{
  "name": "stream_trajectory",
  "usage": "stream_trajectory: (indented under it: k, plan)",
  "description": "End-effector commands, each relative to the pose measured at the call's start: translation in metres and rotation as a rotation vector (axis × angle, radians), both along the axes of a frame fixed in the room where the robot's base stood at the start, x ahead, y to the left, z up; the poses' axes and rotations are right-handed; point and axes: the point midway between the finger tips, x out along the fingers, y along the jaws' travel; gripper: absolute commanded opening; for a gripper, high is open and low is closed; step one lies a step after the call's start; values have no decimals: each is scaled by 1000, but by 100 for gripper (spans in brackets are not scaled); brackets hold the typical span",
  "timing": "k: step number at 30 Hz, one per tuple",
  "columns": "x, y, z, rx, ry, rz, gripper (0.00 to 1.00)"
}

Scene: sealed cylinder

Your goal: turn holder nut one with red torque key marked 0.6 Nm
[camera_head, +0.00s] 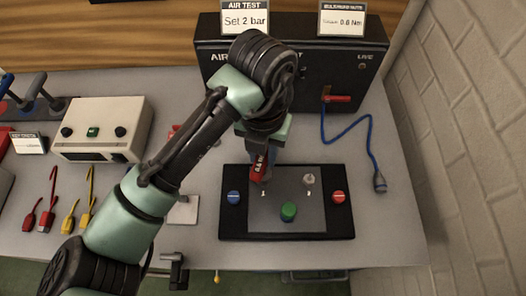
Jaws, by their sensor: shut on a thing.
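My gripper (266,148) is shut on the red torque key (259,168), whose white marking looks like 0.6. The key points down at the left part of the grey plate (285,222) on the black base. Its tip is beside the small label "1"; the nut there is hidden under the key, and I cannot tell whether the key is seated on it. A second silver nut (309,179) shows at the right of the plate. A green knob (289,211) stands at the front of the plate, with a blue knob (234,198) and a red knob (338,197) at the sides.
A black air test box (350,62) with sign cards stands behind. A blue hose (346,134) runs from it to the right. A cream instrument (103,128) and red and yellow tools (68,218) are at left. A brick wall bounds the right.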

Motion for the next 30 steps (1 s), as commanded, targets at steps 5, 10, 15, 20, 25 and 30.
stream_trajectory:
  k: [5, 10, 15, 20, 25, 30]
  plan:
    - [0, 0, 12, 0, -1, -1, 0]
    - [0, 0, 20, 0, 0, -1, 0]
    - [0, 0, 28, -1, -1, -1, 0]
    - [0, -1, 33, -1, -1, -1, 0]
    - [0, -1, 32, -1, -1, -1, 0]
    - [0, -1, 32, -1, -1, -1, 0]
